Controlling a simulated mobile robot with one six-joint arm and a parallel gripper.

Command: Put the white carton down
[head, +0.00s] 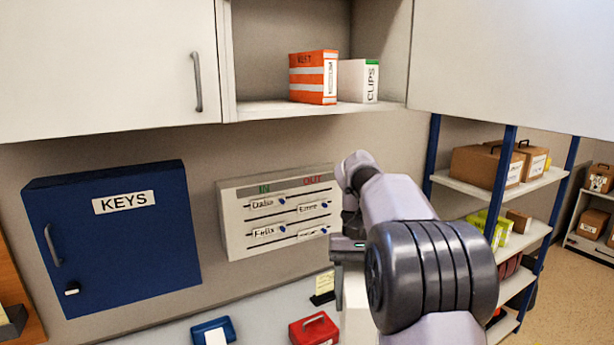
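My gripper (346,262) points down in front of the wall, right of centre, partly hidden behind my arm. A plain white carton (357,312) shows directly below it, with a dark finger along its left side. My gripper looks shut on this carton; the other finger is hidden. The carton's right side is behind my arm and its bottom is out of the picture, so I cannot tell whether it touches the counter (262,310). Another white carton, marked CLIPS (356,82), with a green top band, stands on the open shelf.
An orange striped box (314,77) stands left of the CLIPS carton. A blue box (213,331), a red box (314,329) and a small yellow-noted item (323,288) are on the counter. A blue key cabinet (120,240) and an in/out board (278,212) hang behind. Shelving (500,190) stands right.

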